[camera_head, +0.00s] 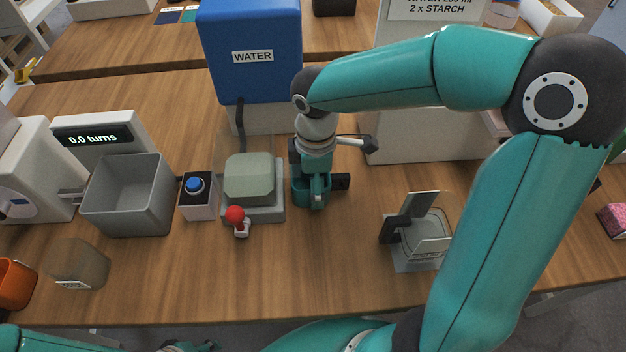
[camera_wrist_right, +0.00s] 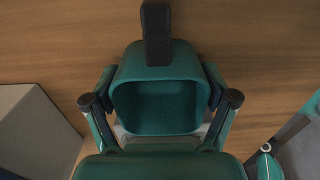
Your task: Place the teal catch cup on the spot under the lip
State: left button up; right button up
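The teal catch cup (camera_wrist_right: 158,105) sits between the two fingers of my right gripper (camera_wrist_right: 160,98) in the right wrist view, its open mouth facing the camera and looking empty. The fingers lie against its two sides. A black bar (camera_wrist_right: 156,35) stands at the cup's far rim. In the head view my right gripper (camera_head: 318,198) points down, with the cup (camera_head: 300,192) partly hidden by it, just right of the grey-green block unit. I cannot tell whether the cup touches the table. I cannot pick out the lip or its spot. My left gripper's fingers are not clearly visible.
A blue WATER tank (camera_head: 250,80) stands behind. To the left are a blue-button box (camera_head: 198,197), a grey bin (camera_head: 127,200) and a display reading 0.0 turns (camera_head: 90,137). A red-knobbed lever (camera_head: 237,217) is close left. A grey stand (camera_head: 420,240) is to the right.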

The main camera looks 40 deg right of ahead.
jog(key=shift+o, duration=0.6)
jog(key=shift+r, duration=0.1)
jog(key=shift+r, duration=0.25)
notch_tip(320, 180, up, 12)
jog(key=p, duration=0.1)
jog(key=shift+f+p, duration=0.15)
jog(key=shift+p, duration=0.15)
